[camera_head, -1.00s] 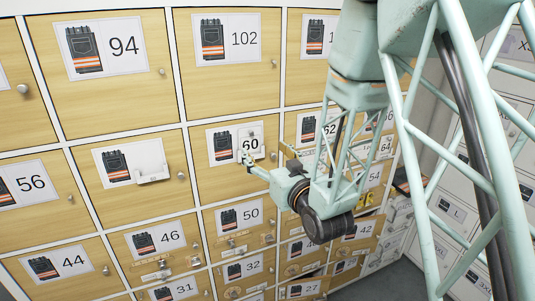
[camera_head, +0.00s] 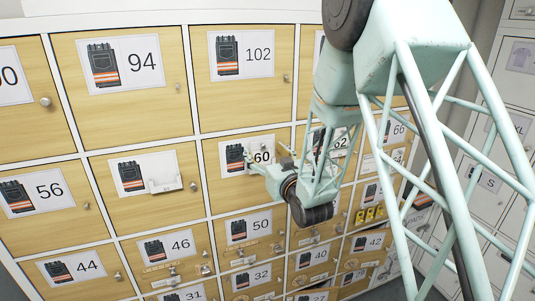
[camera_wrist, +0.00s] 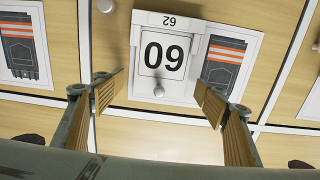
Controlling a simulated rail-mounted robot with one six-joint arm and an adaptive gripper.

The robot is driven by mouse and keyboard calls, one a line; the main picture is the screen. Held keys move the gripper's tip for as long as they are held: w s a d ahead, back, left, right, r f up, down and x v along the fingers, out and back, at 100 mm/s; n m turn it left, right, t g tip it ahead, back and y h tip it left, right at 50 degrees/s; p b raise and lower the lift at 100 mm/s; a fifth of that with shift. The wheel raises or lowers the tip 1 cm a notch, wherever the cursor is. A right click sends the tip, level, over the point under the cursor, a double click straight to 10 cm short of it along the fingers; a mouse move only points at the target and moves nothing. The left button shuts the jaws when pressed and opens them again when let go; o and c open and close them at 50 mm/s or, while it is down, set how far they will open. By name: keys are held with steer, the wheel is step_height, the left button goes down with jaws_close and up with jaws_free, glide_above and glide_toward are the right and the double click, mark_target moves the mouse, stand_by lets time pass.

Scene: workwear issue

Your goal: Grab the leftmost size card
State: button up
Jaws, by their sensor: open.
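A white size card marked 60 (camera_head: 262,157) sits in a holder on the locker door below the one labelled 102. It shows upside down in the wrist view, as the 60 card (camera_wrist: 165,55), with a small round knob (camera_wrist: 158,91) at its edge. My gripper (camera_head: 267,160) is in front of this door. In the wrist view my gripper (camera_wrist: 160,98) is open, its two ribbed fingers apart on either side of the card's width, with nothing between them. Whether the fingertips touch the door is unclear. The door to the left has a white holder (camera_head: 165,184) with no readable number.
A wall of wooden locker doors with trouser labels, such as the 94 label (camera_head: 123,65) and the 56 label (camera_head: 37,194), fills the view. Round door knobs such as the knob (camera_head: 193,186) stick out. Grey lockers (camera_head: 500,120) stand at the right.

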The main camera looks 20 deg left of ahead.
steer(key=shift+w+a, duration=0.3)
steer(key=shift+c, duration=0.2)
steer(key=c, duration=0.9)
steer(key=shift+r+b, duration=0.35)
steer(key=shift+r, duration=1.85)
steer(key=shift+s+d, duration=0.1)
steer(key=b, duration=0.7)
glide_toward(261, 136)
steer(key=shift+v, duration=1.05)
